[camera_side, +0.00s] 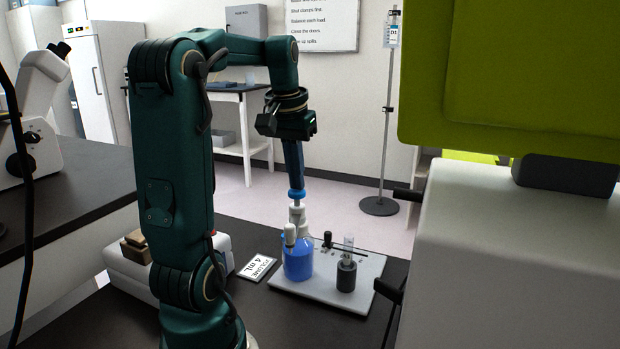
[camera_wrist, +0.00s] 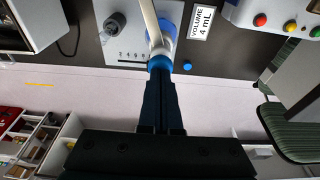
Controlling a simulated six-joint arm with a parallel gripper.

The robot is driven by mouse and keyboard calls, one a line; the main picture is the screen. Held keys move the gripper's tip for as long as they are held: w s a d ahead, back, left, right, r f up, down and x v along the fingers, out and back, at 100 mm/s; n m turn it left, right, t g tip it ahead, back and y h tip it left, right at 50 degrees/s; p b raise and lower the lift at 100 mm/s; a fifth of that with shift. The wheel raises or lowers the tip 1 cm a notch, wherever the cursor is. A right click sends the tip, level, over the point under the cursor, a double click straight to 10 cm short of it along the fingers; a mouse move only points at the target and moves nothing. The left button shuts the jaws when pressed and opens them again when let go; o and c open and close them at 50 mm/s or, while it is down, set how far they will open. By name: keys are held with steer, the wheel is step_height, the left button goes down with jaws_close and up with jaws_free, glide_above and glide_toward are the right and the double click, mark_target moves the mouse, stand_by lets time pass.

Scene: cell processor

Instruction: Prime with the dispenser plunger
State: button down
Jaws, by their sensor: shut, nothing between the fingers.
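The dispenser is a bottle of blue liquid (camera_side: 298,262) with a white pump head (camera_side: 297,216). Its plunger has a blue round cap (camera_side: 297,194), which also shows in the wrist view (camera_wrist: 160,62). My gripper (camera_side: 295,183) is shut and points down over the cap. Its fingertips are at the cap's top; I cannot tell whether they touch it. Nothing shows between the fingers. A clear tube (camera_side: 348,247) stands upright in a dark holder (camera_side: 346,275) right of the bottle. A card (camera_side: 256,267) beside the bottle reads "VOLUME 4 mL".
Bottle and holder stand on a light board (camera_side: 366,296) on the dark bench. A box with coloured buttons (camera_wrist: 280,14) and a small blue disc (camera_wrist: 187,66) show in the wrist view. A large white machine (camera_side: 500,260) stands at the right in the side view.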

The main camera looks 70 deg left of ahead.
steer(key=shift+f, duration=1.15)
steer(key=shift+r, duration=2.05)
steer(key=shift+r, duration=2.5)
